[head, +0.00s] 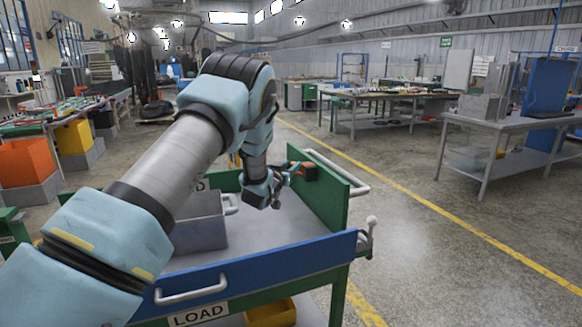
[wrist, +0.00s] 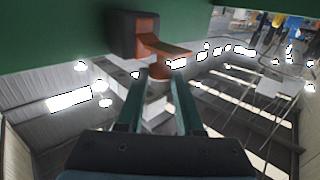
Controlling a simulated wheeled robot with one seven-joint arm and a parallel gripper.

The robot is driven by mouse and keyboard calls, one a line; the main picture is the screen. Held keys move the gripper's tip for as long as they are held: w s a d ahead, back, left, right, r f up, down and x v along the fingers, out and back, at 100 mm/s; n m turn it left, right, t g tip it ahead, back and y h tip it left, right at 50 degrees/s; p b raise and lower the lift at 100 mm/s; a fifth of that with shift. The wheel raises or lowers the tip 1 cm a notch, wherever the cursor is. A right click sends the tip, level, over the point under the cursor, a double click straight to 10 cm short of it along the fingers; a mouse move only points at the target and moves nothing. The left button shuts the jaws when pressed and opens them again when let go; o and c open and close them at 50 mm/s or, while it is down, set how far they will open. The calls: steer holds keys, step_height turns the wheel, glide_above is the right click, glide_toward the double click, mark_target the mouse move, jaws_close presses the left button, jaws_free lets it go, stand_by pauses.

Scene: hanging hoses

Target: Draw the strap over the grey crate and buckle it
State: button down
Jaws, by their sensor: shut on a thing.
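The grey crate (head: 203,233) stands on the cart's bed, partly hidden behind my arm. A dark block with orange parts (head: 308,172) is fixed to the inner face of the cart's green end board; it also shows in the wrist view (wrist: 124,35). A short orange-brown strap end (wrist: 160,70) sticks out from it. My gripper (head: 288,172) is at this block, to the right of the crate and apart from it. In the wrist view my gripper (wrist: 159,82) is shut on the strap end. No strap shows over the crate's visible part, and I cannot make out a buckle.
The cart has a blue front board (head: 255,262) with a LOAD label, and a green end board (head: 325,190) with a white rail outside it. The bed (head: 275,235) between crate and end board is clear. Work tables (head: 385,95) stand well behind.

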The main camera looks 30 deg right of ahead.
stand_by(0.8)
steer(key=w+a+b, duration=0.1)
steer(key=a+b, duration=0.3)
steer(key=a, duration=1)
steer(key=shift+w, duration=0.35)
steer(key=shift+a, duration=0.1)
steer(key=c, duration=0.5)
jaws_free()
steer(key=shift+c, duration=0.2)
steer(key=b+v, duration=0.3)
steer(key=v, duration=0.7)
steer(key=shift+s+a+b, duration=0.25)
steer(key=shift+s+b, duration=0.05)
steer(key=shift+b, duration=0.05)
